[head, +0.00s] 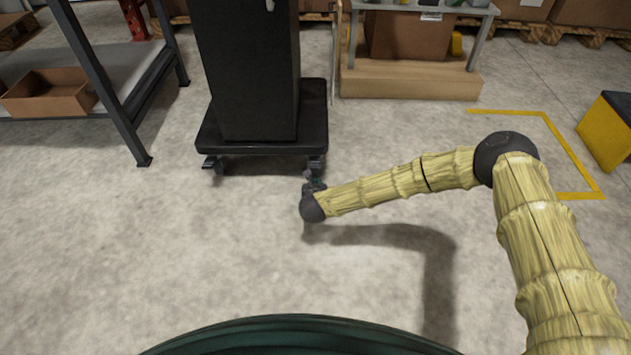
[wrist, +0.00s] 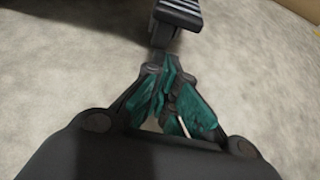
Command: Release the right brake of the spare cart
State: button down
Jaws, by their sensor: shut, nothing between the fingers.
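The cart (head: 322,110) is a black wheeled platform with a tall black box standing on it, in the upper middle of the head view. Its near left caster (head: 213,163) and near right caster (head: 316,163) show under the front edge. My gripper (head: 313,178) is low, just in front of the near right caster and partly hidden by my wrist. In the wrist view my gripper (wrist: 161,62) has its teal-padded fingers shut and empty. Its tips are at or very near a dark caster part (wrist: 163,36). A ridged dark pedal (wrist: 180,12) shows above the tips. I cannot tell whether they touch.
A metal rack (head: 110,95) with a cardboard box (head: 50,92) stands at the left. A bench with a wooden base (head: 410,85) is behind the cart to the right. A yellow and black block (head: 608,130) is at the right. The floor in front is clear.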

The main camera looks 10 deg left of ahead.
jog(key=f+p+v, duration=0.1)
jog(key=p+v, duration=0.4)
jog(key=v, duration=0.5)
jog(key=shift+s, duration=0.4)
jog(key=shift+p, duration=0.3)
